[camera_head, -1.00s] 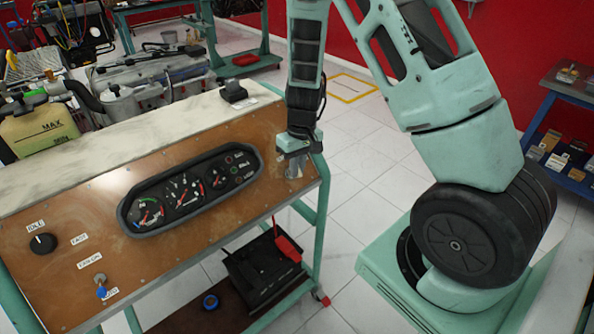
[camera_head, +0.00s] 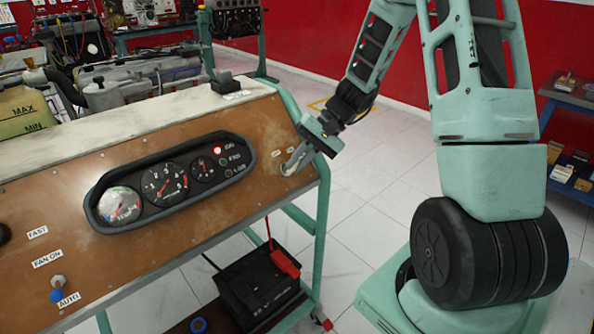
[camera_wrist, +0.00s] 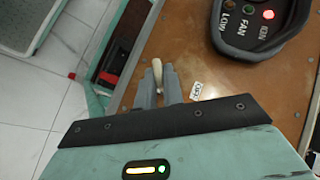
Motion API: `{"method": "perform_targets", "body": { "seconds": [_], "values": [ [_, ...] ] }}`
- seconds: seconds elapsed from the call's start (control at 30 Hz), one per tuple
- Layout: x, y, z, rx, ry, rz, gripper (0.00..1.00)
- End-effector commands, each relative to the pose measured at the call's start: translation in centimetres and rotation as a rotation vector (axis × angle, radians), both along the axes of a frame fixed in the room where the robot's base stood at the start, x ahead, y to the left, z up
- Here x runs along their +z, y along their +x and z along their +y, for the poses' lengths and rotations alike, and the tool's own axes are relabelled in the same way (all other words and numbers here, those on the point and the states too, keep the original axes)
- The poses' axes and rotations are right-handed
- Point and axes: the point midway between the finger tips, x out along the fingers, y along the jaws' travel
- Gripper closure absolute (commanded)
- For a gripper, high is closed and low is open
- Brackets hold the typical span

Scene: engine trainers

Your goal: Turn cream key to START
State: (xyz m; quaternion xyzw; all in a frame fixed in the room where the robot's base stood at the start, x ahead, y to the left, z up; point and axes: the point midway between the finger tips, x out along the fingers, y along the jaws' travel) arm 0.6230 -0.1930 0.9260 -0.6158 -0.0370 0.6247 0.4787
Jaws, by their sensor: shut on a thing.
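The cream key (camera_wrist: 157,74) shows in the wrist view between the two grey fingers of my gripper (camera_wrist: 157,86). The fingers are shut on it, one on each side. In the head view my gripper (camera_head: 292,164) is at the right end of the brown panel (camera_head: 180,235), and I cannot make out the key there. A small OFF label (camera_wrist: 196,91) lies right of the fingers in the wrist view. The START mark cannot be read. A red light marked IGN (camera_wrist: 268,14) glows on the gauge cluster (camera_head: 170,185).
A fan toggle switch (camera_head: 57,283) with a blue tip sits at the panel's lower left. A black box (camera_head: 258,280) stands on the lower shelf. The blue side table (camera_head: 572,140) is at the far right.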

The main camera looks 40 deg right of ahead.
Motion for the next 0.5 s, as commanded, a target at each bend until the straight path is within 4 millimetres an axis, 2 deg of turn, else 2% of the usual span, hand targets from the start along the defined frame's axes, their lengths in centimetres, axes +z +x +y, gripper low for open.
{"method": "perform_targets", "body": {
  "seconds": [0.5],
  "values": [
    [-0.24,-0.11,-0.27,-0.151,0.161,0.003,1.0]
  ]
}}
